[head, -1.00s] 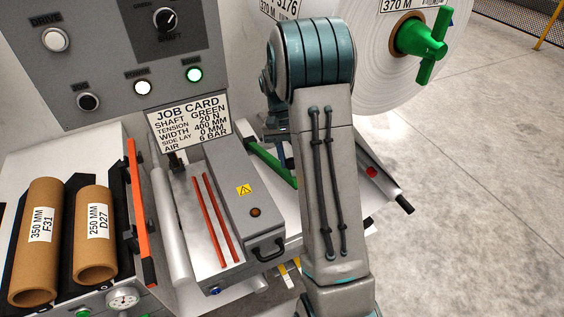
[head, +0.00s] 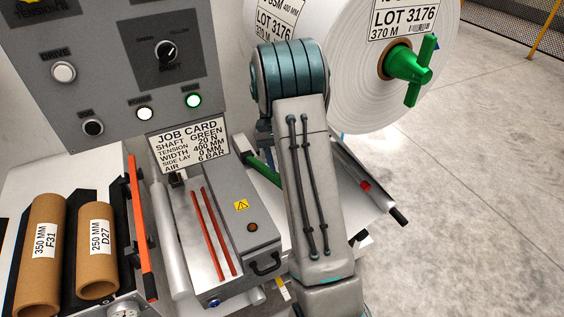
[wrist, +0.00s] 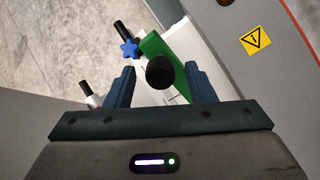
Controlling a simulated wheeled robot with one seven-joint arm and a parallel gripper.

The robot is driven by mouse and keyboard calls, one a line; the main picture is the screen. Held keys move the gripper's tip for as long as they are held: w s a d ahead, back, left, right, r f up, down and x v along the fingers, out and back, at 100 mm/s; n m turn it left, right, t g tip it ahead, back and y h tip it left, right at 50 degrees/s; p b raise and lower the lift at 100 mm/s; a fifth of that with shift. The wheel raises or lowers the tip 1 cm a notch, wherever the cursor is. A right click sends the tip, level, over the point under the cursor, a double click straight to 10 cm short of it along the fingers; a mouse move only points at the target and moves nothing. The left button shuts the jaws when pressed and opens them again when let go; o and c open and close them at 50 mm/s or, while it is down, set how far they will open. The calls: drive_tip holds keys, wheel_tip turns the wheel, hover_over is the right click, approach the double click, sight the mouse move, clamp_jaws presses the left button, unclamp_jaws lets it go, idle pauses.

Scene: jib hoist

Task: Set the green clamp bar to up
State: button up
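The green clamp bar (head: 262,170) shows in the head view as a short slanted green piece beside the grey box, partly hidden behind my arm. In the wrist view the green bar (wrist: 166,52) runs at a slant beyond my fingers. A round black knob (wrist: 160,72) appears in front of its near end. My gripper (wrist: 161,86) is open, with one blue finger on each side of the knob and a visible gap on both sides. My arm hides the gripper in the head view.
A grey box with a warning sticker (head: 240,205) stands left of the bar. A blue star knob (wrist: 129,50) is near the bar in the wrist view. A white roll with a green handle (head: 408,66) is behind my arm. Open floor (head: 480,180) lies to the right.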

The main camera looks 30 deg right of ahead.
drive_tip(key=shift+w, duration=0.1)
drive_tip(key=shift+w+r+b, duration=0.2)
drive_tip(key=shift+r+b, duration=0.05)
drive_tip(key=shift+b, duration=0.1)
drive_tip(key=w+b, duration=0.1)
drive_tip(key=w, duration=1.1)
drive_tip(key=shift+r, duration=0.25)
idle(0.3)
